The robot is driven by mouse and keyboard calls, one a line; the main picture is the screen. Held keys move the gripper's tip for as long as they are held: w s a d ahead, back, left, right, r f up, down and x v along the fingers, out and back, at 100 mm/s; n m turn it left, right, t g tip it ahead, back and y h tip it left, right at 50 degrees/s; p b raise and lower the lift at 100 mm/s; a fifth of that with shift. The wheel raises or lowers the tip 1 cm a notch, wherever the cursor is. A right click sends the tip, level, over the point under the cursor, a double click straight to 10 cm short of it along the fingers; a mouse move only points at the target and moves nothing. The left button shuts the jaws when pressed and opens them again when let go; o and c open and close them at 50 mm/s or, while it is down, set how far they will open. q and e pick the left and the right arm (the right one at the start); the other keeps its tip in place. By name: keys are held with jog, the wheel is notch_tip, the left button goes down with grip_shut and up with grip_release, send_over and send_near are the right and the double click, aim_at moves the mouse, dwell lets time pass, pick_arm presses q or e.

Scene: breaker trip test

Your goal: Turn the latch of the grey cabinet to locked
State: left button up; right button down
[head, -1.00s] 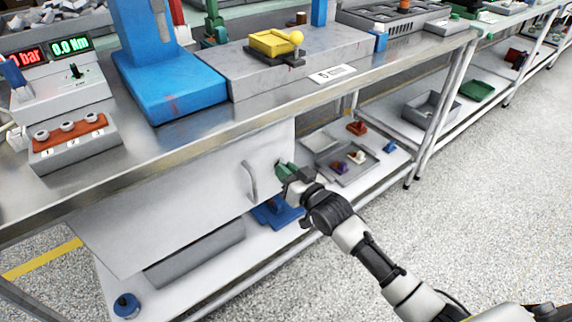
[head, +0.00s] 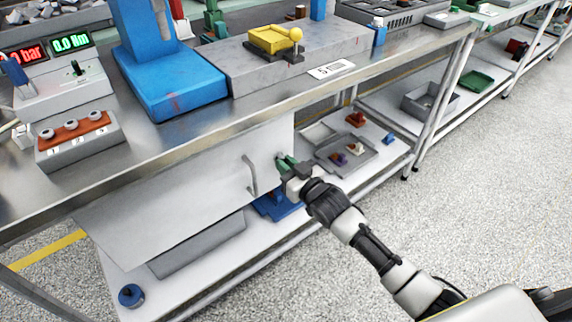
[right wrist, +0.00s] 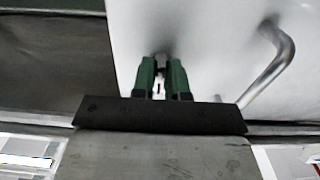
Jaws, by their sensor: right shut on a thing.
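The grey cabinet (head: 180,195) hangs under the steel workbench, and its pale front panel faces me. A curved bar handle (head: 251,175) is on its front, near the right side; it also shows in the right wrist view (right wrist: 275,65). My right gripper (head: 283,161) is at the panel's right edge, to the right of the handle. In the right wrist view its green fingers (right wrist: 162,72) are close together on the small latch (right wrist: 161,60), which they mostly hide. I cannot tell the latch's angle. My left gripper is not in view.
The workbench edge (head: 190,146) runs just above the cabinet. A lower shelf holds a grey tray (head: 345,153) with small parts, and a blue item (head: 275,206) below the gripper. The floor (head: 480,200) to the right is clear.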

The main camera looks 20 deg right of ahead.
jog(key=c, duration=1.1)
grip_release()
jog(key=shift+c, duration=0.2)
